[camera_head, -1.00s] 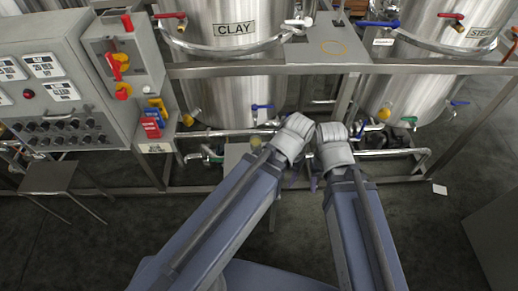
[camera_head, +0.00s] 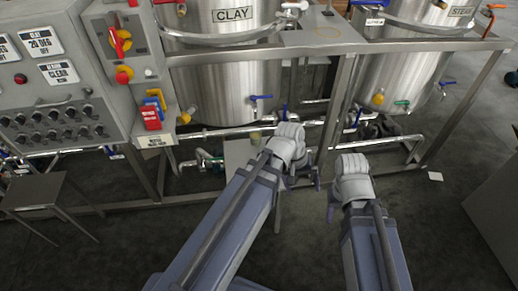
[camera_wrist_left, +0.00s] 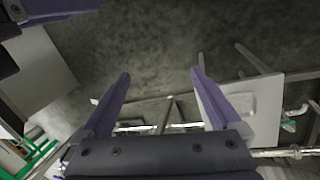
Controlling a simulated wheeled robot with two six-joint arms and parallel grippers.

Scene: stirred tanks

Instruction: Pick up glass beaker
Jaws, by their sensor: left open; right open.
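I cannot clearly make out a glass beaker. A small yellowish object (camera_head: 255,138) shows at the back of a grey stool (camera_head: 238,156) below the CLAY tank; I cannot tell whether it is the beaker. My left gripper (camera_head: 304,178) is just right of that stool, its fingers partly hidden by my wrist. In the left wrist view its two purple fingers (camera_wrist_left: 160,80) are spread, with only floor and frame bars seen between them. The stool top (camera_wrist_left: 262,118) lies right of them there, with a faint grey shape on it. My right gripper (camera_head: 331,212) is open, lower and to the right.
The CLAY tank (camera_head: 222,80) and a second tank (camera_head: 400,70) stand in a steel frame (camera_head: 340,100) with pipes and valves low down. A control panel (camera_head: 50,80) stands left, with another stool (camera_head: 38,194) before it. Floor is clear in front.

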